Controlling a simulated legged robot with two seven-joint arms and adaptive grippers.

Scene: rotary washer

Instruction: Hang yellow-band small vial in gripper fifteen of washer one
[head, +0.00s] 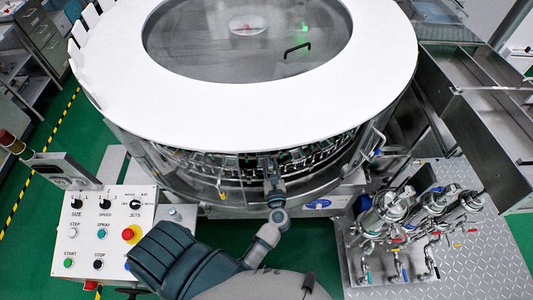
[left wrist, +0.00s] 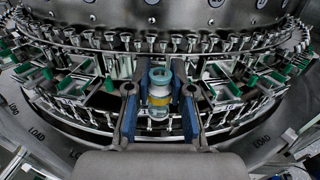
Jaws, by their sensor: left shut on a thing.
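The yellow-band small vial (left wrist: 158,101) is clear and bluish, with a yellow band around its middle. My left gripper (left wrist: 159,92) is shut on it, with one dark-blue finger pad on each side. Washer one (head: 125,100) is a round machine with a white ring top. In the left wrist view its curved row of metal grippers (left wrist: 120,40) runs just beyond the vial. I cannot tell whether the vial touches them. In the head view my left gripper (head: 270,163) reaches in at the washer's front opening, and the vial is not clear there. My right gripper is not in view.
A control panel (head: 108,235) with knobs and buttons stands at front left. Pipes and valves (head: 400,225) stand on a metal plate at front right. A steel trough (head: 490,120) is at right. Green holders (left wrist: 66,83) and LOAD labels (left wrist: 75,153) line the washer's rim.

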